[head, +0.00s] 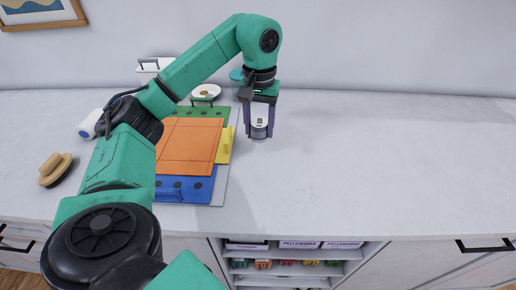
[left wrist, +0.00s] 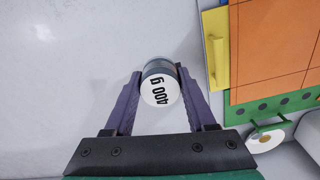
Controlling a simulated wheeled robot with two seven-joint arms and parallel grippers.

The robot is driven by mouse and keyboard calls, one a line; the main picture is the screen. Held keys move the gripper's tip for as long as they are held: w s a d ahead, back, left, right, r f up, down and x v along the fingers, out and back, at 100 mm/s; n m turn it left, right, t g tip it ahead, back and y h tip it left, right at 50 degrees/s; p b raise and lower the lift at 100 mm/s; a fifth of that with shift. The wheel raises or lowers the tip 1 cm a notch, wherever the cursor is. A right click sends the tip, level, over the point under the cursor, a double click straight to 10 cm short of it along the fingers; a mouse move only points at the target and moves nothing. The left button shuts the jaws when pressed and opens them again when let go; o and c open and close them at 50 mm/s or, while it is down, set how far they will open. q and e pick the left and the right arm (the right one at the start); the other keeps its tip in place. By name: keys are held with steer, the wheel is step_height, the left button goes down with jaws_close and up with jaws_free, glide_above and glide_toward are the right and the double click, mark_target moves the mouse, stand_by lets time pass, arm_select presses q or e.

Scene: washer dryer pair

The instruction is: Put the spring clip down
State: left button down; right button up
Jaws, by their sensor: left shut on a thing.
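My left gripper (head: 260,122) points down over the counter and is shut on a grey cylinder (head: 259,132) with a white top. I cannot pick out a thing that is clearly a spring clip. My right gripper is not in view.
A board with orange (head: 188,140), green, blue and yellow (head: 224,146) parts lies left of the gripper. A white dish (head: 206,91) stands behind it, and a wooden-handled brush (head: 55,166) lies far left. The counter is clear to the right. Open shelves (head: 290,268) are below.

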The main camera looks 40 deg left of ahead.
mark_target(259, 140)
arm_select(q)
step_height(259, 140, down, 4)
steer(key=shift+f, duration=0.25)
steer(key=shift+s+f, duration=0.1)
steer(key=shift+f, duration=0.2)
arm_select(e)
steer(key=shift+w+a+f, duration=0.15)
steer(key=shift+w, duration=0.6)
arm_select(q)
steer(key=shift+f, duration=0.15)
steer(key=shift+c, duration=1.1)
jaws_free()
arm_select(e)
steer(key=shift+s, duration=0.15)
